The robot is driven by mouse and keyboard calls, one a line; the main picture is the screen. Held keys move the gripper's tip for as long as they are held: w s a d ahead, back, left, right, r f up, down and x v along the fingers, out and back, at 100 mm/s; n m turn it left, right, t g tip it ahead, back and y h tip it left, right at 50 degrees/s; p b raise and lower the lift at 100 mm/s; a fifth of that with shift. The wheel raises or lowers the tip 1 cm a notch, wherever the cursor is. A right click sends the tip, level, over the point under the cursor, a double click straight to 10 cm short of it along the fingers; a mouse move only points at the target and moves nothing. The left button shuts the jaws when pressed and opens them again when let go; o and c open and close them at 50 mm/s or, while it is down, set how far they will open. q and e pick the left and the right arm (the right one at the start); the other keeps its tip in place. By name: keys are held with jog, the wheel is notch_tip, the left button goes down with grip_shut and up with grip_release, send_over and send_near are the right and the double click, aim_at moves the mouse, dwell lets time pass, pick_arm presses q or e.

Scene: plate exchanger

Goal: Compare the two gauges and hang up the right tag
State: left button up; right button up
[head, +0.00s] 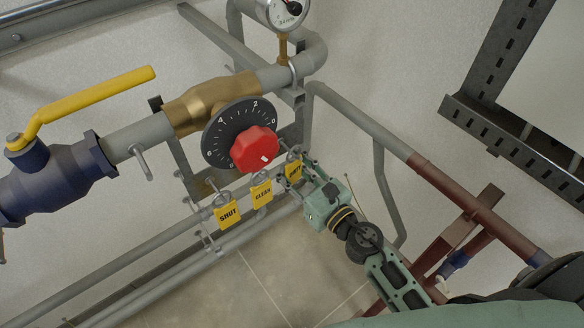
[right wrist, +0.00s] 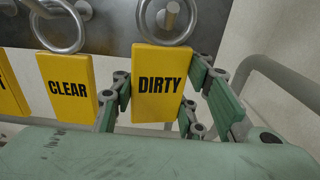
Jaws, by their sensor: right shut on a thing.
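The yellow DIRTY tag (right wrist: 158,84) stands between the fingers of my right gripper (right wrist: 160,100), which is shut on it. Its metal ring (right wrist: 141,24) is around a peg on the dark plate. In the head view my right gripper (head: 293,177) partly covers this tag. The CLEAR tag (right wrist: 68,84) hangs beside it by its own ring, and the SHUT tag (head: 227,215) hangs farther left. One round white gauge (head: 284,10) shows at the top, cut off by the picture edge. A second gauge is not in view. My left gripper is not in view.
A red knob (head: 254,149) on a black numbered dial (head: 222,132) sits just above the tags. A valve with a yellow handle (head: 95,95) is at the left. Grey pipes (head: 357,124) and a red-brown pipe (head: 470,208) run close to my right arm.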

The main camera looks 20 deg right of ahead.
aim_at(295, 173)
jog(key=shift+s, duration=0.1)
jog(key=shift+b+v, duration=0.85)
jog(key=shift+v, duration=1.5)
jog(key=shift+r+b+v, duration=0.15)
jog(key=shift+b+v, duration=0.25)
jog(key=shift+v, duration=0.45)
jog(key=shift+r+b+v, duration=0.15)
jog(key=shift+b+v, duration=0.2)
jog(key=shift+v, duration=0.5)
grip_shut()
